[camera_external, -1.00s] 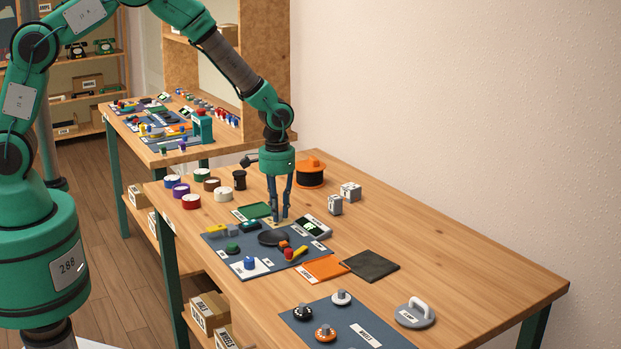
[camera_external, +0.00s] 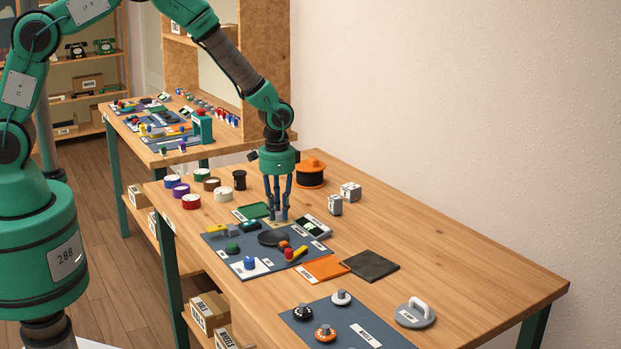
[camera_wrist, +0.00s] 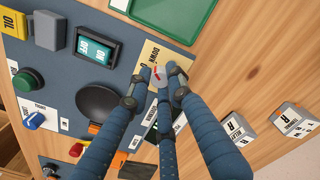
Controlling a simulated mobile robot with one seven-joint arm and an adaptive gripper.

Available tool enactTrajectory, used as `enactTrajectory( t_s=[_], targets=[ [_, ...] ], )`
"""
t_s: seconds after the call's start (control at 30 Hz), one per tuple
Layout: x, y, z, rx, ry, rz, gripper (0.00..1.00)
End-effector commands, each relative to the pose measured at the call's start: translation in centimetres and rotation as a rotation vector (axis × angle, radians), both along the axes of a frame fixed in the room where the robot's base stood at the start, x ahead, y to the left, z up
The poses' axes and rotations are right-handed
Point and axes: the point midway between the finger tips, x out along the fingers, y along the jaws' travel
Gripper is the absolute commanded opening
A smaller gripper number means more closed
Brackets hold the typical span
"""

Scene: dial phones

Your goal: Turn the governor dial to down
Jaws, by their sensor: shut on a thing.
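The governor dial (camera_wrist: 157,77) is a small pale knob with a red mark, on a cream plate (camera_wrist: 151,55) that reads DOWN. The mark seems to lie off to one side of that word, but its exact setting is hard to tell. My gripper (camera_wrist: 161,86) has three blue fingers closed around the dial from above. Fingers hide much of the dial and the lower part of its plate. In the external view my gripper (camera_external: 278,217) points straight down at the far edge of the dark panel (camera_external: 222,243), and the dial itself is hidden.
A green-and-white rocker switch (camera_wrist: 95,48), a black round dish (camera_wrist: 98,103), a green button (camera_wrist: 28,80) and a blue knob (camera_wrist: 35,121) are close by. A green tray (camera_wrist: 180,12) lies beyond the plate. Grey blocks (camera_wrist: 236,129) stand on bare wood at right.

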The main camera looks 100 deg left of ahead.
Motion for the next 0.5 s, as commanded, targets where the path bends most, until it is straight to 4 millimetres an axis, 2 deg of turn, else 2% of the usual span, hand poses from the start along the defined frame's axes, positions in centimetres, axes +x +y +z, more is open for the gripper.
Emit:
enactTrajectory(
  t_s=[0.2, 0.5],
  targets=[
    [-0.08, -0.01, 0.01, -0.001, 0.002, -0.112, 0.0],
    [-0.08, 0.01, -0.05, 0.0, 0.001, -0.162, 0.0]
  ],
)
